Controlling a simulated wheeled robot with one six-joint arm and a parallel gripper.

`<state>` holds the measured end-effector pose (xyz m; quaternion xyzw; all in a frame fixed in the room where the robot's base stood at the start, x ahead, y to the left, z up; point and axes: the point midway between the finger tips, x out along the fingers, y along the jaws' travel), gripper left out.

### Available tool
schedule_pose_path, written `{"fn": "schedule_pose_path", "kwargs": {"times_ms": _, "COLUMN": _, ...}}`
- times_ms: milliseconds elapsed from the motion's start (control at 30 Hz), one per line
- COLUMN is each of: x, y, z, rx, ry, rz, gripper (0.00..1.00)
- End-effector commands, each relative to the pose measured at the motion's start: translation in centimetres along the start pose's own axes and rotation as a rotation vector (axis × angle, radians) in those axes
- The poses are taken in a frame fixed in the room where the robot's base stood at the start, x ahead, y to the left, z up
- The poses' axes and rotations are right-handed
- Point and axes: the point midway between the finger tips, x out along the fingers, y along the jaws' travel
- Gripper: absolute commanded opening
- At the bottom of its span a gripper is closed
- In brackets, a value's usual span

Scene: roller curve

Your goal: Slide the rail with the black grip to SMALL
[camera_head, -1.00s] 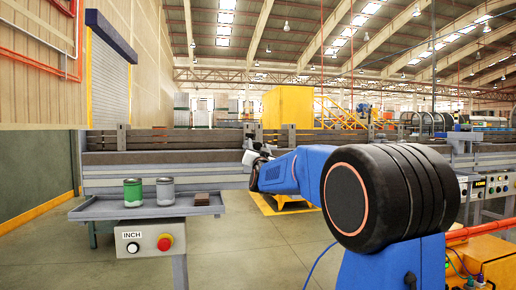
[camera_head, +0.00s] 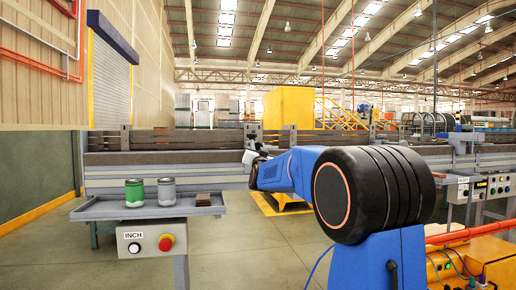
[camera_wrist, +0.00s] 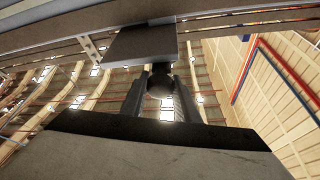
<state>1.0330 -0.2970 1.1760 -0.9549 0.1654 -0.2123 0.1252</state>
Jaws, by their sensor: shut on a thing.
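In the wrist view my gripper (camera_wrist: 160,92) has its two fingers closed around a dark round knob, which looks like the black grip (camera_wrist: 160,80). A dark flat plate (camera_wrist: 140,45) lies just beyond the grip. In the head view my gripper (camera_head: 255,157) is at the front side of the conveyor, at the end of the blue arm. The grip is too small to make out there. Long brown rails (camera_head: 200,143) run along the conveyor, but I cannot tell which one carries the grip. No SMALL mark is readable.
A grey shelf (camera_head: 105,210) at left holds a green can (camera_head: 134,194), a grey can (camera_head: 166,192) and a brown block (camera_head: 203,199). Below is an INCH button box (camera_head: 150,240). Control boxes (camera_head: 480,187) stand at right. The floor left of my arm is clear.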

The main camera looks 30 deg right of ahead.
Motion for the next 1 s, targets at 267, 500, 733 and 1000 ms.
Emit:
{"fn": "schedule_pose_path", "kwargs": {"times_ms": 267, "x": 0.1, "y": 0.0, "z": 0.0, "rx": 0.000, "ry": 0.001, "rz": 0.000, "gripper": 0.47}}
{"fn": "schedule_pose_path", "kwargs": {"times_ms": 500, "x": -0.6, "y": 0.0, "z": 0.0, "rx": 0.000, "ry": 0.000, "rz": 0.000, "gripper": 0.47}}
{"fn": "schedule_pose_path", "kwargs": {"times_ms": 733, "x": -4.3, "y": -0.1, "z": -0.1, "rx": 0.000, "ry": 0.001, "rz": -0.001, "gripper": 0.47}}
{"fn": "schedule_pose_path", "kwargs": {"times_ms": 1000, "x": -9.7, "y": -0.1, "z": 0.0, "rx": 0.000, "ry": 0.000, "rz": -0.001, "gripper": 0.47}}
